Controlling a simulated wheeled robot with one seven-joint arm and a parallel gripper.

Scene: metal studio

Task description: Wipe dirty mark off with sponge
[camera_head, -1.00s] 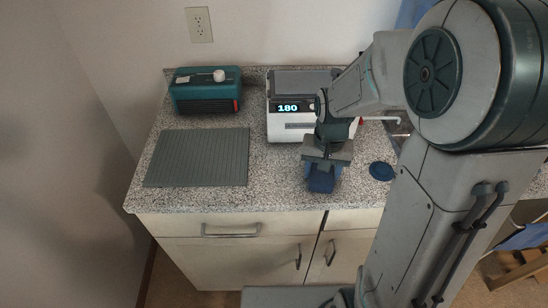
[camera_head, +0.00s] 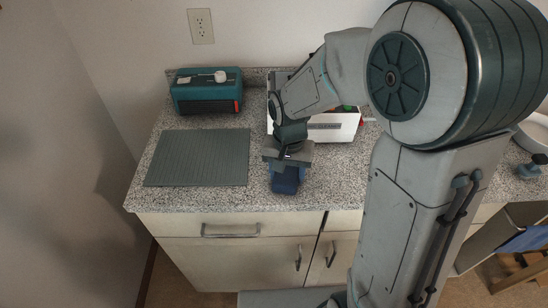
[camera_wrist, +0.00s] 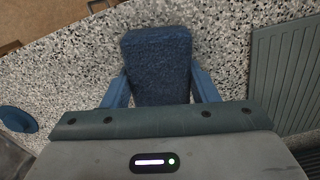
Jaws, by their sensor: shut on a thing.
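My gripper (camera_head: 287,172) is over the front of the speckled counter (camera_head: 210,198), right of the grey-green ribbed mat. It is shut on a blue sponge (camera_wrist: 158,62), which sits between the two blue fingers in the wrist view. In the head view the sponge (camera_head: 287,181) hangs below the gripper, low over or on the counter; I cannot tell whether it touches. I see no dirty mark on the visible counter; the patch under the sponge and gripper is hidden.
The ribbed mat (camera_head: 198,158) lies left of my gripper. A teal appliance (camera_head: 206,92) stands behind it. A white device (camera_head: 334,126) stands behind my arm, partly hidden. A round blue disc (camera_wrist: 18,119) lies on the counter in the wrist view. Drawers and doors (camera_head: 231,262) are below.

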